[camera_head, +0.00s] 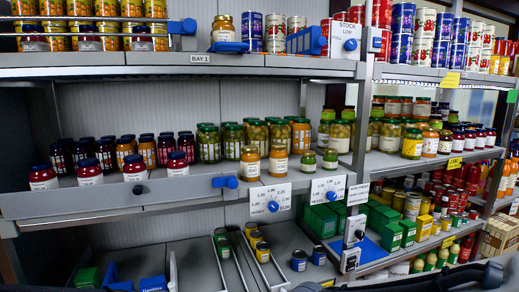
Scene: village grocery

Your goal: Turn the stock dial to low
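The stock dial is a blue knob (350,44) on a white plate (343,28) at the front edge of the top shelf, right of the middle. The plate reads "STOCK LOW" above the knob. The way the knob points is too small to tell. Dark parts of my arms show along the bottom edge, at the lower left and lower right. I cannot make out either gripper's fingertips, and nothing of mine is near the dial.
Two white plates with numbers and blue knobs (273,206) (332,195) hang on the middle shelf edge. A blue clip (225,182) sits left of them. A box with a black handle (351,240) stands lower right. Jars and cans fill the shelves. Space before the dial looks clear.

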